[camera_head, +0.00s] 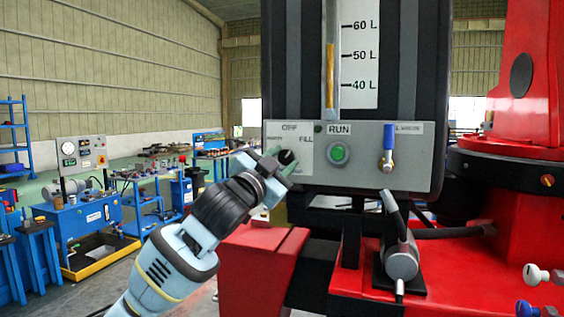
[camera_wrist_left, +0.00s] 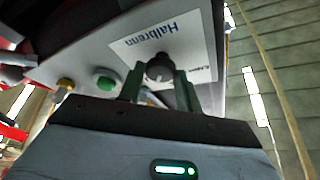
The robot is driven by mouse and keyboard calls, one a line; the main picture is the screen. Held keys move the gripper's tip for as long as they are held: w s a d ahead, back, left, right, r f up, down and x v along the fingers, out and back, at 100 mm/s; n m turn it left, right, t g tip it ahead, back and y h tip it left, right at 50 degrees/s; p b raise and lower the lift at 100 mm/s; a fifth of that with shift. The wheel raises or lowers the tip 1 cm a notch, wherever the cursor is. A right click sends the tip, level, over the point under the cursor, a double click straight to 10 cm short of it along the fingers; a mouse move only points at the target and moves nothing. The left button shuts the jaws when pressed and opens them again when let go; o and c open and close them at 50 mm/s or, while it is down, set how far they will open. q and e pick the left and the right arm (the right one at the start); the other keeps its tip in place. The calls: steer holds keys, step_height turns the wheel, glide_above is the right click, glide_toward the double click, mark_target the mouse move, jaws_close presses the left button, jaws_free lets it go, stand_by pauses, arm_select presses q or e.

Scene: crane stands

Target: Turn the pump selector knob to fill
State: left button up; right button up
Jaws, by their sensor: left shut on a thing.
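The pump selector knob (camera_head: 287,157) is a black round knob on a white plate of the grey control panel. The plate (camera_head: 300,138) reads OFF at the top and FILL at the right, with a smaller label at the left. My left gripper (camera_head: 279,160) reaches the knob from the lower left. In the left wrist view the knob (camera_wrist_left: 159,68) sits between the two green fingers (camera_wrist_left: 158,86), which are shut on it. A pale mark shows on the knob's face there, but I cannot tell which label it points to. My right gripper is not in view.
A green RUN button (camera_head: 338,153) and a blue-handled valve (camera_head: 388,147) sit right of the knob on the same panel. A level gauge (camera_head: 331,60) rises above.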

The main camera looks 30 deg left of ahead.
arm_select(q)
steer(key=shift+m, duration=0.9)
steer(key=shift+g+h, duration=0.3)
steer(key=o, duration=0.9)
steer(key=shift+o, duration=0.2)
steer(key=shift+s, duration=0.1)
steer(key=v, duration=0.7)
steer(key=shift+s+b, duration=0.3)
steer(key=shift+b, duration=0.05)
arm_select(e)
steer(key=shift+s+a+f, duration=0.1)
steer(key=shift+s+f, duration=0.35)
